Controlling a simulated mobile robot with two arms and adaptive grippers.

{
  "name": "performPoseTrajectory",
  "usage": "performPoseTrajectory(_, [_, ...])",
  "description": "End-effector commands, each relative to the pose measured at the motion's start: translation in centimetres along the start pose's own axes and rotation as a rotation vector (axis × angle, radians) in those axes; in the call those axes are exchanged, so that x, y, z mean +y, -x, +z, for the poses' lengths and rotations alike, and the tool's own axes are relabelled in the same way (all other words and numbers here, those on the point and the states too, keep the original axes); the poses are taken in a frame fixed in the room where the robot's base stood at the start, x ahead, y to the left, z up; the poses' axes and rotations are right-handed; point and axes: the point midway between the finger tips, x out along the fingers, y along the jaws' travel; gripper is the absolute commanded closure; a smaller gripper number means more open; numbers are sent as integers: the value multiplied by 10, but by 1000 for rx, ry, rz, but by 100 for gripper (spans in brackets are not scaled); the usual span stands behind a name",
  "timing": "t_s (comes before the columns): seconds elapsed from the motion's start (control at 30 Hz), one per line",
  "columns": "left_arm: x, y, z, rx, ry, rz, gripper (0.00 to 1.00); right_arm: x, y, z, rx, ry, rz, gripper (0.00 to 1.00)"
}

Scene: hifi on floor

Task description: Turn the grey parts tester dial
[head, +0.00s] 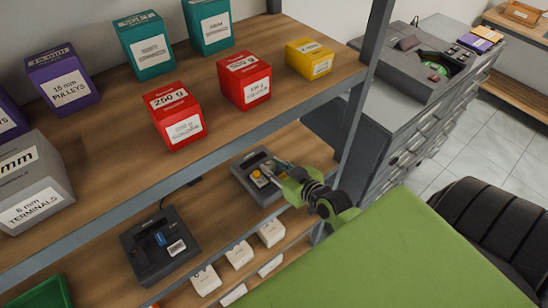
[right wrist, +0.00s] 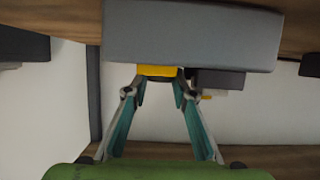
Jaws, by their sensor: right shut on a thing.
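A dark grey tester (head: 245,166) sits on the lower wooden shelf, with a yellow dial (head: 257,176) on its top. My right gripper (head: 270,174) reaches in from the right, its fingers at the dial. In the right wrist view the grey body of the tester (right wrist: 190,35) spans the top, and the yellow dial (right wrist: 157,71) lies between the two fingertips (right wrist: 157,80). The gripper is shut on the dial, with the fingers still spaced apart by its width. The dial's far side is hidden. My left gripper is not in view.
A second dark device (head: 150,262) with a blue knob stands left on the same shelf. White boxes (head: 238,254) sit in front below. The upper shelf (head: 110,125) with several boxes overhangs the tester, and a grey post (head: 352,130) rises close to my arm.

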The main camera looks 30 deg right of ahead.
Motion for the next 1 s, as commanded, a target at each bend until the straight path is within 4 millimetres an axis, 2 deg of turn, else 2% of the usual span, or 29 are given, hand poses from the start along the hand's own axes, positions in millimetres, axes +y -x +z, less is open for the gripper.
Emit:
performPoseTrajectory(0.37, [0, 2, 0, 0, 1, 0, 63, -2, 0, -1, 3, -36, 88, 97])
performPoseTrajectory(0.9, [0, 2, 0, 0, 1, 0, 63, -2, 0, -2, 3, -39, 100, 97])
performPoseTrajectory(0.93, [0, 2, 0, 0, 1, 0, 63, -2, 0, -2, 3, -40, 100, 68])
performPoseTrajectory(1.0, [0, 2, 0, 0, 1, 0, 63, -2, 0, -1, 3, -40, 99, 68])
